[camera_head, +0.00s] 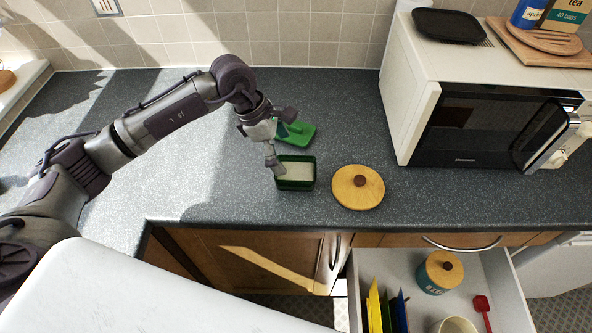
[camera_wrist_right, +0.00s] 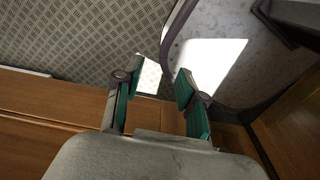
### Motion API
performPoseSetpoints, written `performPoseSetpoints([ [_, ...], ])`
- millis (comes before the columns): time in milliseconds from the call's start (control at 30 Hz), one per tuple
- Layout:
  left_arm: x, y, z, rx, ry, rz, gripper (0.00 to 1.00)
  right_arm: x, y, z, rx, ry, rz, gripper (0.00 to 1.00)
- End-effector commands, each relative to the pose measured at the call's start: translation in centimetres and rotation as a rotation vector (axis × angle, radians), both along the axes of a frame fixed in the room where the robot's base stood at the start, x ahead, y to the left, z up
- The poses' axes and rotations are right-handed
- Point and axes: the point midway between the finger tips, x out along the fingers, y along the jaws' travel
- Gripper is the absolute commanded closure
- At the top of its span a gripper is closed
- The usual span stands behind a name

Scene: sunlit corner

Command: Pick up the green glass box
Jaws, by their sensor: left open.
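The green glass box (camera_head: 297,182) stands on the dark counter in the head view, near the front edge. It has no lid on it, and its inside looks pale. A flat green piece (camera_head: 296,134), which looks like a lid, lies on the counter behind it. My left gripper (camera_head: 281,143) is open, above and just behind the box; one finger reaches down at the box's left side. Whether it touches the box I cannot tell. My right gripper (camera_wrist_right: 158,95) shows in the right wrist view, open and empty, with green pads on its fingers.
A round wooden lid (camera_head: 350,190) lies right of the box. A cream microwave (camera_head: 412,100) stands at the right. Below the counter an open drawer (camera_head: 505,290) holds a teal jar (camera_head: 433,279), a red scoop (camera_head: 484,312) and coloured dividers. The counter at the left is clear.

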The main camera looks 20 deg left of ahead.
Motion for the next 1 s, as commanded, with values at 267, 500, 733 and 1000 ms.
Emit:
performPoseSetpoints([
  [267, 0.3, -1.1, -2.5, -0.002, 0.001, 0.001, 0.00, 0.1, 0.0, 1.0, 0.000, -0.001, 0.000, 0.60],
  [500, 0.5, -2.4, -5.1, -0.003, 0.005, 0.001, 0.00, 0.2, 0.0, 3.5, 0.000, -0.003, 0.000, 0.60],
  [733, 0.8, -3.0, -7.2, -0.003, 0.000, 0.001, 0.00, 0.3, 0.0, 3.7, 0.000, -0.005, 0.000, 0.60],
  [1000, 0.8, -3.0, -7.2, -0.003, -0.001, 0.000, 0.15, 0.4, 0.0, 3.6, 0.000, -0.006, 0.000, 0.60],
])
